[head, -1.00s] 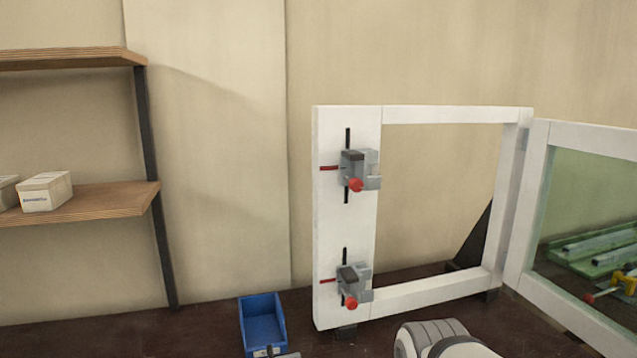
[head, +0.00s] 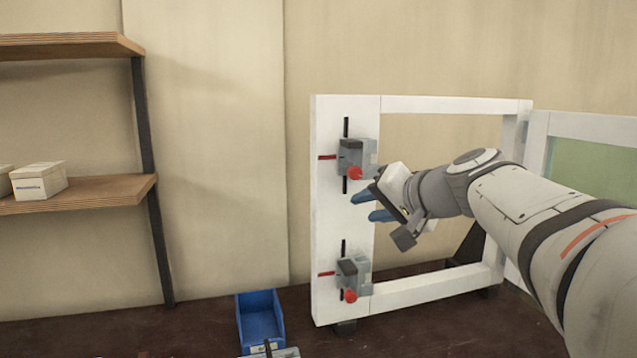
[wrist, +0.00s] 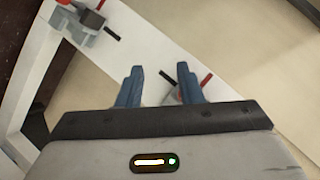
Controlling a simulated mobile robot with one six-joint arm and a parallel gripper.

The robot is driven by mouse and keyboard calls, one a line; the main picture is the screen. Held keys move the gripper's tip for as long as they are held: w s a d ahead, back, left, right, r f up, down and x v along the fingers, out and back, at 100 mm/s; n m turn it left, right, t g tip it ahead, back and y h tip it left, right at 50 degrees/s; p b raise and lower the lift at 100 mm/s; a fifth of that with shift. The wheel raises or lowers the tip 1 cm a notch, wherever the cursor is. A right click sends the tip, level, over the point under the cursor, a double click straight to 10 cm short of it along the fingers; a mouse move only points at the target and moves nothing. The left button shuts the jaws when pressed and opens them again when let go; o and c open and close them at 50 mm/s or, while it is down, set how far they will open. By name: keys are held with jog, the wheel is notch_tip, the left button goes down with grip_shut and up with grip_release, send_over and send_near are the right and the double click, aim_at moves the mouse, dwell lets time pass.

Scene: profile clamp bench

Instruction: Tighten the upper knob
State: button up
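The upper clamp (head: 352,156) is grey with a red knob (head: 355,173) and sits on the left upright of the white frame (head: 325,230). My gripper (head: 372,205) is open, with blue fingers, just right of and below the upper knob in the head view. In the wrist view my gripper (wrist: 159,78) has its fingers spread; part of a clamp shows between and behind them, mostly hidden by the right finger. I see no contact with the knob. The lower clamp (head: 353,272) with its red knob (head: 350,296) sits below; it also shows top left in the wrist view.
A blue bin (head: 259,322) stands on the dark bench (head: 200,335) left of the frame. A wooden shelf (head: 80,195) with white boxes (head: 40,182) is at the far left. A hinged glazed panel (head: 580,127) is at the right, partly behind my arm.

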jog(key=t, duration=0.2)
send_near(358, 173)
jog(key=x, duration=0.3)
jog(key=shift+m, duration=0.3)
jog(key=p+x, duration=0.1)
jog(key=x, duration=0.6)
jog(key=shift+w+a+f, duration=0.1)
jog(key=shift+w+a, duration=0.05)
jog(key=shift+w, duration=0.15)
jog(key=shift+c, duration=0.5)
